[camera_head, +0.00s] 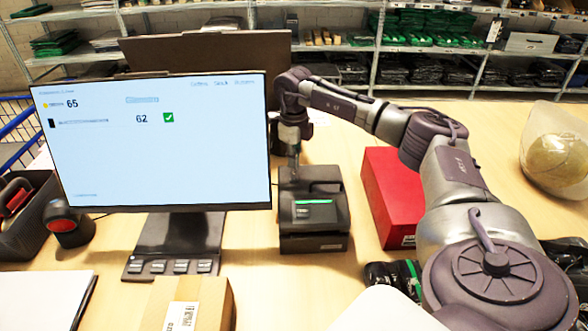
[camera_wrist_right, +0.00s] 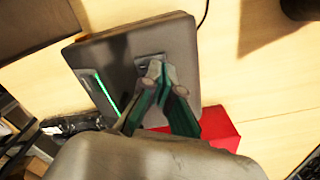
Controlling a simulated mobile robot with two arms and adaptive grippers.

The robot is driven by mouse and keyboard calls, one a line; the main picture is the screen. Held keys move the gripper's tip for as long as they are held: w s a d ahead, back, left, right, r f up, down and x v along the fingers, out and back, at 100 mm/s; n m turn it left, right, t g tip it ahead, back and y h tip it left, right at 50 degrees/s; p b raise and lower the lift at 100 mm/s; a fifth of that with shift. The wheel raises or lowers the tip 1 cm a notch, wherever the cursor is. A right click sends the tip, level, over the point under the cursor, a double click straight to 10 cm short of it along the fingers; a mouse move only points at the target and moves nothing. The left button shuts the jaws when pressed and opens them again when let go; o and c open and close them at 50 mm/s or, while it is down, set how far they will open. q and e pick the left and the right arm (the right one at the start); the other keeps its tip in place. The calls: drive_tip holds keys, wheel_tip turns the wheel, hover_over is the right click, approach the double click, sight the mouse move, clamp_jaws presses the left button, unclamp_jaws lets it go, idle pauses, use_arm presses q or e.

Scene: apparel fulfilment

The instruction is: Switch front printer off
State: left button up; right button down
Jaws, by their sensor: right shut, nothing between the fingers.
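The front printer (camera_head: 314,222) is a small dark box on the table, right of the monitor. It has a green lit strip on its front top. In the right wrist view the printer (camera_wrist_right: 112,55) shows from above, with the green strip to the left and a small light-edged panel under my fingertips. My right gripper (camera_head: 295,172) points down at the printer's back top. In the right wrist view the gripper (camera_wrist_right: 158,70) is shut and empty, its tips at or just above the panel; contact cannot be told. My left gripper is not in view.
A monitor (camera_head: 160,150) stands left of the printer, with a second dark screen (camera_head: 210,50) behind it. A red box (camera_head: 392,195) stands close on the printer's right. A cardboard box (camera_head: 188,304) lies in front. A bagged round item (camera_head: 556,155) sits far right.

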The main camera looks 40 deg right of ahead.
sight(294, 172)
drive_tip(key=shift+f+b, duration=0.6)
drive_tip(key=shift+f, duration=0.6)
idle(1.0)
wheel_tip(294, 172, up, 8)
drive_tip(key=p, duration=0.6)
drive_tip(key=shift+p, duration=0.35)
idle(0.4)
